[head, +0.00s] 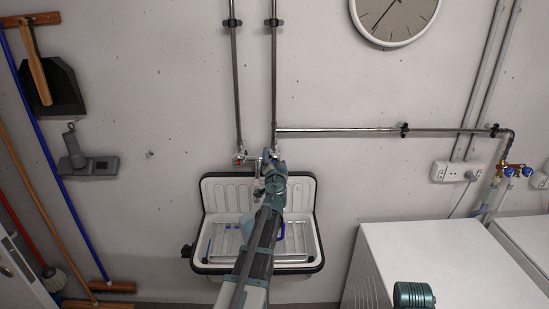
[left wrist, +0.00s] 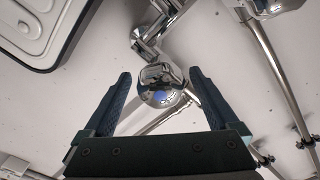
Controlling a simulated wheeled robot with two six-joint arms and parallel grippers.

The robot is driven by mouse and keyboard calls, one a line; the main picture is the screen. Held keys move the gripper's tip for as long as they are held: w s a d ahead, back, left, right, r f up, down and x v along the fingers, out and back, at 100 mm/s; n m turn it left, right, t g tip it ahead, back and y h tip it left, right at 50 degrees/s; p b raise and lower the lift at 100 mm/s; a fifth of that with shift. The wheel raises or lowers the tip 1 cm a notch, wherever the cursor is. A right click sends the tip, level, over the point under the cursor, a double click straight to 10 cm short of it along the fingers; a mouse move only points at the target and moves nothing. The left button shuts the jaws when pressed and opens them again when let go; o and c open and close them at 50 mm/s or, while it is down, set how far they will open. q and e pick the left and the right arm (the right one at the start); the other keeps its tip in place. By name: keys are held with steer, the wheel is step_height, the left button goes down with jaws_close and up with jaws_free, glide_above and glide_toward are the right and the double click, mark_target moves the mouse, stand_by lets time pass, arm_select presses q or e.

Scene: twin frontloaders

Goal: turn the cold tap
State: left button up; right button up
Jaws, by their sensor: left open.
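The cold tap's chrome knob (left wrist: 163,88) shows in the left wrist view, with a patch of blue on it. It lies between the two spread fingers of my left gripper (left wrist: 160,76), and a gap shows on each side of it. In the head view my left gripper (head: 270,164) is at the wall mixer above the sink, in front of the cold side, and hides the cold tap there. The red-marked hot tap (head: 238,161) shows to its left. My right gripper does not show.
The white sink (head: 211,196) with a dark rim and a rack is below my left arm. Vertical pipes (head: 235,80) run up the wall above the taps. A white machine (head: 430,255) stands at the right.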

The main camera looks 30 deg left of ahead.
arm_select(q)
steer(key=v, duration=1.1)
steer(key=shift+s+d, duration=0.25)
steer(key=shift+s, duration=0.05)
steer(key=shift+f, duration=0.1)
